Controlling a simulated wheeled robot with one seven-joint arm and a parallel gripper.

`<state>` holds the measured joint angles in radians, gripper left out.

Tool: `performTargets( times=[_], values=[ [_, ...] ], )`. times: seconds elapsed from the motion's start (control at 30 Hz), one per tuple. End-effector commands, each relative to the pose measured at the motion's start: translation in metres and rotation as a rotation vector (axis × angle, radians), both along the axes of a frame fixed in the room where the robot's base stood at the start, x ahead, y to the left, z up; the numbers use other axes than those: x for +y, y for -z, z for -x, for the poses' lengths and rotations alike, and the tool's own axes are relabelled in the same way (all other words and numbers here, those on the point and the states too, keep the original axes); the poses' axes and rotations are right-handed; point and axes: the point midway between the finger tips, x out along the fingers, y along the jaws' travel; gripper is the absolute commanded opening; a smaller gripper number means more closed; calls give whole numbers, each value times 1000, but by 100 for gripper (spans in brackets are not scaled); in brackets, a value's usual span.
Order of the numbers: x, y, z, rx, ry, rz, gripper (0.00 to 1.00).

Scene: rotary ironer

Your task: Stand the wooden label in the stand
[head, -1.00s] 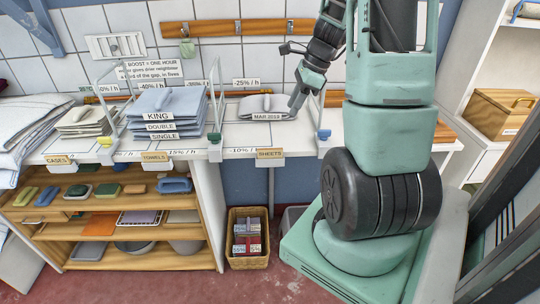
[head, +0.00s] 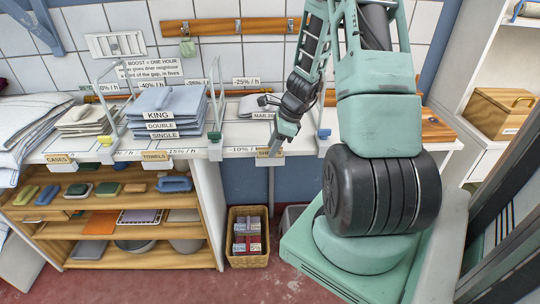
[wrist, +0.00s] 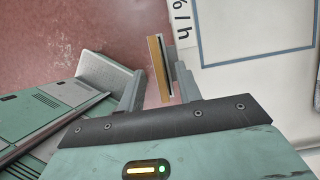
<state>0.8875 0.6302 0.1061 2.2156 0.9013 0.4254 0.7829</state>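The wooden label reading SHEETS (head: 264,154) is at the front edge of the white counter, partly covered by my gripper (head: 273,148). In the wrist view the wooden label (wrist: 159,68) shows nearly edge-on between the fingers of my gripper (wrist: 158,88). It is close to the right finger, with a clear gap to the left finger. My gripper is open. A narrow grey piece shows just behind the label; I cannot tell whether this is the stand. Two similar wooden labels, CASES (head: 59,158) and TOWELS (head: 156,156), are at the counter edge further left.
Folded blue linen (head: 167,108) is stacked on the counter (head: 235,140), between wire dividers. A grey folded stack with a partly hidden label (head: 255,105) lies behind my gripper. A wicker basket (head: 247,240) stands on the floor below. Open shelves (head: 130,228) are at lower left.

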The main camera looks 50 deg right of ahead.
Motion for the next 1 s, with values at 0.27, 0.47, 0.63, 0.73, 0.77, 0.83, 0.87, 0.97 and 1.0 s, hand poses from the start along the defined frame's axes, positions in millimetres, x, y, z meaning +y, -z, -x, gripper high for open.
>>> performTargets(
  times=[0.27,0.47,0.63,0.73,0.77,0.83,0.87,0.97,1.0],
  values=[
    [4,13,-5,-1,0,2,35],
    [3,13,-5,-1,-1,1,10],
    [3,13,-5,-1,-1,1,0],
    [3,13,-5,-1,-1,1,0],
    [3,13,-5,-1,-1,1,0],
    [3,12,-5,-2,-1,2,0],
    [3,11,-5,-2,-2,2,0],
    [3,0,-5,-4,-5,6,0],
    [3,-6,-6,-4,-4,5,0]
  ],
)
